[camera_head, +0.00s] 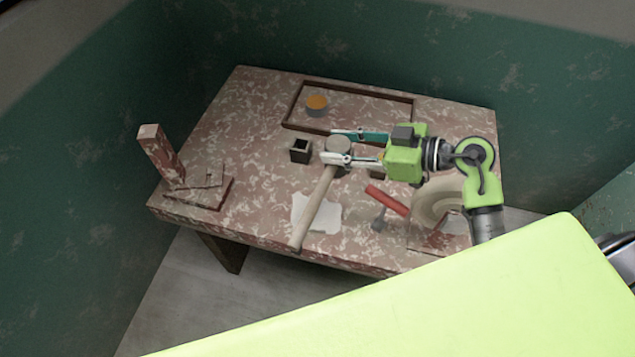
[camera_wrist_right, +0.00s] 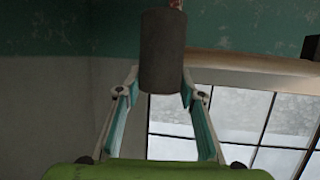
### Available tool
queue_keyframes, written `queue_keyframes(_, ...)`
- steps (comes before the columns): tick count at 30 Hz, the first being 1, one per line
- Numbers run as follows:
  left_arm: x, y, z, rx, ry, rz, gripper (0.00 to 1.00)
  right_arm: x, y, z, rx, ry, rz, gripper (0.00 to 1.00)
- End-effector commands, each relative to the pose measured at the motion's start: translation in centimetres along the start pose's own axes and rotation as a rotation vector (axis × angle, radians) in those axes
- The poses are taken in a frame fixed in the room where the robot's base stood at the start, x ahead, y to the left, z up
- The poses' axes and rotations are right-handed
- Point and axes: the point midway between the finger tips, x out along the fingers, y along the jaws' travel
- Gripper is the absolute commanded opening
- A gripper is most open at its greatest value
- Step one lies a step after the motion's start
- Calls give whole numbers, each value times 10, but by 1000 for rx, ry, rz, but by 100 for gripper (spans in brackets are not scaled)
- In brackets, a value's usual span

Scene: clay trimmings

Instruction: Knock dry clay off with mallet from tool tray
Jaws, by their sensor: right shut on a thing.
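The mallet has a grey cylindrical head (camera_head: 337,145) and a long pale wooden handle (camera_head: 314,212) that slants toward the table's front edge. My right gripper (camera_head: 340,147) is shut on the mallet's head, with one teal finger on each side. In the wrist view the grey head (camera_wrist_right: 162,50) stands between the fingertips. I cannot tell how far the mallet is above the table. A brown-rimmed tray (camera_head: 360,91) lies at the back of the table. I cannot tell which item is the dry clay. My left gripper is not in view.
A grey pot with an orange top (camera_head: 317,104) sits in the tray. A small dark box (camera_head: 300,150), a white patch (camera_head: 328,220), a red-handled tool (camera_head: 386,199) and a round beige piece (camera_head: 434,198) are near the mallet. A brown post (camera_head: 160,150) stands at left.

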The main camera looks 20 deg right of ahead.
Motion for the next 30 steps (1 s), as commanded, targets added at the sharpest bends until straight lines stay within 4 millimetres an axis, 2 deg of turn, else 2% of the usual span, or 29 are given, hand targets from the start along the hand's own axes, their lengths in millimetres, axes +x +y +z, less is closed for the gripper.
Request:
queue_keyframes(1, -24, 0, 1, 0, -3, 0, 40, 12, 7, 2, 27, -1, 26, 4)
queue_keyframes(3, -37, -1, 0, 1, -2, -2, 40, 34, 14, 23, 44, -1, 72, 4)
queue_keyframes(5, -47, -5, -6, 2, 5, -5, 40, 50, 16, 42, 55, 0, 106, 4)
queue_keyframes(9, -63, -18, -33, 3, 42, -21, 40, 78, 11, 83, 73, 2, 162, 4)
queue_keyframes(13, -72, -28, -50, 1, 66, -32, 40, 93, 3, 109, 78, 4, 188, 4)
queue_keyframes(17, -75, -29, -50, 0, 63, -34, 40, 101, -3, 124, 78, 6, 199, 4)
queue_keyframes(20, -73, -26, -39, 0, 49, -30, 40, 104, -5, 131, 76, 6, 202, 4)
queue_keyframes(25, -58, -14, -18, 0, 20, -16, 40, 108, -5, 142, 74, 7, 203, 4)
queue_keyframes(30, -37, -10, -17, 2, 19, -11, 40, 113, -5, 158, 74, 8, 203, 4)
